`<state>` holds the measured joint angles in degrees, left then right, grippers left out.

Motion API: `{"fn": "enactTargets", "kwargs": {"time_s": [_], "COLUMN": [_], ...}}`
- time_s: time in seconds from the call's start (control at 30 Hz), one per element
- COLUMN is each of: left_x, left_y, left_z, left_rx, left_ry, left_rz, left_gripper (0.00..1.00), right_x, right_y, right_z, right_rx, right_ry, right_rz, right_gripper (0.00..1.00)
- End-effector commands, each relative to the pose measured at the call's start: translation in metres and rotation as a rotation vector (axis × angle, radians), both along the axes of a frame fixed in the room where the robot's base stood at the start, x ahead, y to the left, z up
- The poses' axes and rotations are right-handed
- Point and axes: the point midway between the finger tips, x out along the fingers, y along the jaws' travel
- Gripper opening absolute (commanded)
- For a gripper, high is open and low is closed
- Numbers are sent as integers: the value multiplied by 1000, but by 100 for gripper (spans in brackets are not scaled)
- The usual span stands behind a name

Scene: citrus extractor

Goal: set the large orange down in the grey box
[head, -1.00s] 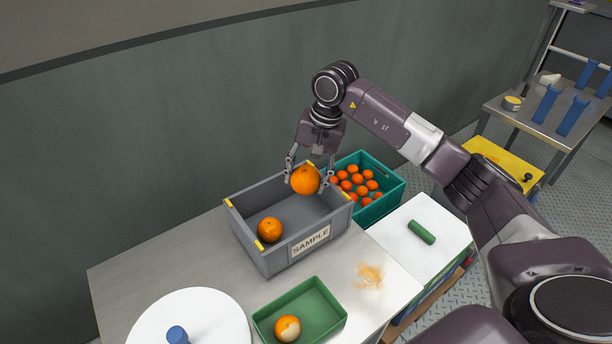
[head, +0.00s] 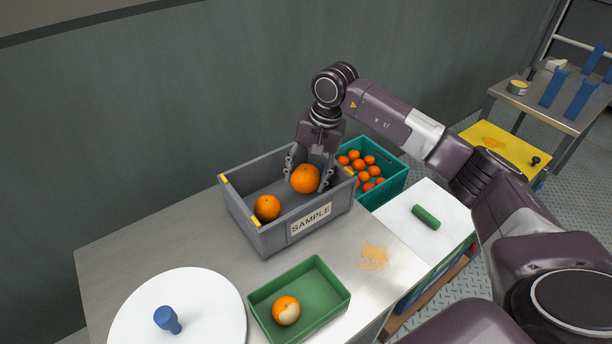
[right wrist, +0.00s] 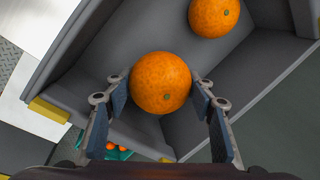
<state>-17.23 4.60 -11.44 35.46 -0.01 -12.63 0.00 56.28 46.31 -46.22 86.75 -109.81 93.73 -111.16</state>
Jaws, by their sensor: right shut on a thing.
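The large orange (head: 305,179) is between the fingers of my right gripper (head: 310,172), which is shut on it. It is at the right part of the grey box (head: 285,237), at about rim height or a little lower. In the right wrist view the large orange (right wrist: 160,83) sits between both finger pads (right wrist: 160,95), over the box interior (right wrist: 125,45). Whether it touches the box floor cannot be told. Another orange (head: 267,208) lies in the left part of the box and shows in the right wrist view (right wrist: 213,15). My left gripper is not in view.
A teal crate (head: 385,192) of small oranges stands right of the box. In front are a green tray (head: 320,310) with a partly peeled orange (head: 286,310) and a white disc (head: 200,310) with a blue knob (head: 167,319). A green cylinder (head: 426,217) lies on a white surface at right.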

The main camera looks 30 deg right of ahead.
Motion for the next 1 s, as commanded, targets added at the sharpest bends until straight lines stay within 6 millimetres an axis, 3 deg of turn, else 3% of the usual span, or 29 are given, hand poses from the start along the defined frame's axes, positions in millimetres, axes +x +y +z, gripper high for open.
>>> {"fn": "enactTargets", "kwargs": {"time_s": [0.37,1.0], "left_x": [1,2], "left_y": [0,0], "left_z": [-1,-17], "left_rx": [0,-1], "left_ry": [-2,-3], "left_rz": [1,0], "left_gripper": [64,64], "right_x": [0,0], "right_y": [0,0], "right_z": [0,-19], "right_rx": [1,1], "right_ry": [-1,-1], "right_rz": [0,0], "right_gripper": [20,20]}}
